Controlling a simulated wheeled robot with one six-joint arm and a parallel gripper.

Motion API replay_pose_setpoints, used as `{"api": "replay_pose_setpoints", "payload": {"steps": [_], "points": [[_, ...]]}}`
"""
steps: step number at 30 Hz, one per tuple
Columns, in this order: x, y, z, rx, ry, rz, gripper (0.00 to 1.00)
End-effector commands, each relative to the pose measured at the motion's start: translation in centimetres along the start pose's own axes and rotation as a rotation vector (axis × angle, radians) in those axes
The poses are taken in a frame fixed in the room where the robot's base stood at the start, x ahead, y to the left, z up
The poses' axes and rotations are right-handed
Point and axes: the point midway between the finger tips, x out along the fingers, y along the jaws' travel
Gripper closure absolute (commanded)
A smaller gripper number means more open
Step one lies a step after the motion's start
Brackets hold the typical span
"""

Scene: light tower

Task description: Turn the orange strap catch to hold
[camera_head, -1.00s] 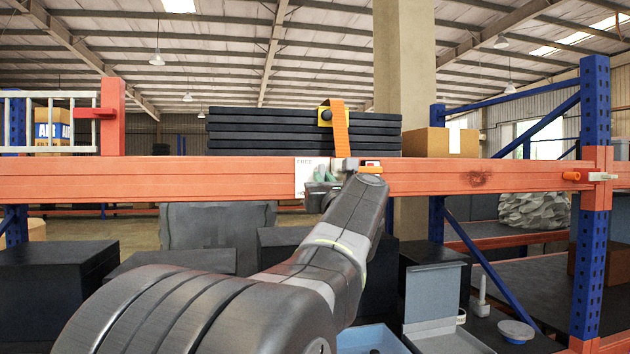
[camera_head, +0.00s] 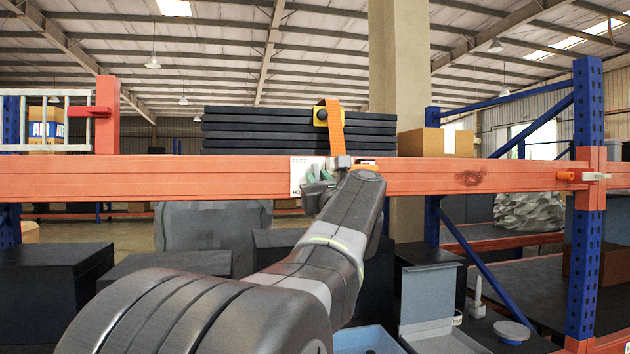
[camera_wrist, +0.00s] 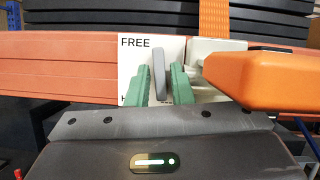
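The catch sits on the orange beam's front below an orange strap (camera_head: 334,125). Its white plate (camera_wrist: 133,61) reads FREE at the top; the lower word is mostly hidden. A grey lever (camera_wrist: 159,75) stands about upright in front of the plate. My gripper (camera_wrist: 161,84) has two green fingers, one on each side of the lever, with narrow gaps showing. It also shows at the plate in the head view (camera_head: 320,180), partly hidden by my arm.
The orange beam (camera_head: 150,178) crosses the whole view. Black stacked slabs (camera_head: 260,130) stand behind it. Another orange-handled fitting (camera_head: 566,176) is by the blue post (camera_head: 587,120) at right. Black boxes (camera_head: 50,280) and a grey open box (camera_head: 430,292) lie below.

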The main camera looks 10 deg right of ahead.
Motion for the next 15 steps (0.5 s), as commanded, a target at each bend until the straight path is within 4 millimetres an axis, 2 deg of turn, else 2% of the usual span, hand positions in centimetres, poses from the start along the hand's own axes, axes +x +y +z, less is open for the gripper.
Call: {"api": "replay_pose_setpoints", "payload": {"steps": [5,8,15], "points": [[-1.2,-0.1,-0.1,-0.001,0.000,-0.003,0.80],[-3.0,0.0,-0.3,-0.002,-0.001,-0.003,0.80],[-8.8,0.0,-0.4,-0.004,0.000,-0.005,0.80]]}}
